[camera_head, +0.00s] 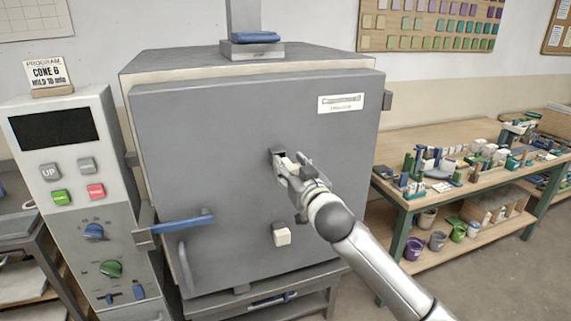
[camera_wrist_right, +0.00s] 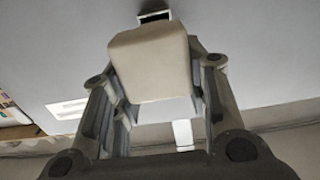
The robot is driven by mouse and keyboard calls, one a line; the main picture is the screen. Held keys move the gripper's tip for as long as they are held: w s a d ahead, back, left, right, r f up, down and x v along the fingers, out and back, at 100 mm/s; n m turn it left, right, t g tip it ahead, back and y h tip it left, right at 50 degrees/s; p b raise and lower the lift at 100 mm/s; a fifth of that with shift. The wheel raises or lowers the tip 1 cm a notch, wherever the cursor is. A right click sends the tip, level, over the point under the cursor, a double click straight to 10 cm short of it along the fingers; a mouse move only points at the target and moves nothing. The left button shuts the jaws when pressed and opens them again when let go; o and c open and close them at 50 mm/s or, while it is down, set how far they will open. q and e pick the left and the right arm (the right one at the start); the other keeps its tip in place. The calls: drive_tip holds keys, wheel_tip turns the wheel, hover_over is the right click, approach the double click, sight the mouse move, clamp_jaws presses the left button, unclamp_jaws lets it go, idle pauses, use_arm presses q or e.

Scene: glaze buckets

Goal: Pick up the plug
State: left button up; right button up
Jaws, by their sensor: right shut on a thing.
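The plug, a cream block (camera_head: 287,162), is between the fingers of my right gripper (camera_head: 291,170) in front of the grey kiln door (camera_head: 220,130). In the right wrist view the plug (camera_wrist_right: 150,62) fills the space between the two fingers, and my right gripper (camera_wrist_right: 155,85) is shut on it. A dark square hole (camera_wrist_right: 155,16) in the door shows just past the plug's far end. I cannot tell whether the plug's hidden end is still partly in the hole. A second cream plug (camera_head: 282,236) sits lower on the door. My left gripper is not in view.
A control panel (camera_head: 75,190) with buttons and knobs stands left of the kiln. A blue door handle (camera_head: 183,224) sticks out at the door's left. A workbench (camera_head: 460,190) with many small items is at right, with buckets below. The floor between is clear.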

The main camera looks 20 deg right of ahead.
drive_tip(key=s+b, duration=0.2)
drive_tip(key=s, duration=0.8)
drive_tip(key=shift+s+d, duration=0.2)
drive_tip(key=shift+s, duration=0.05)
drive_tip(key=shift+s, duration=0.15)
drive_tip(key=s, duration=0.8)
drive_tip(key=shift+d, duration=0.15)
idle(0.6)
drive_tip(key=shift+s, duration=0.1)
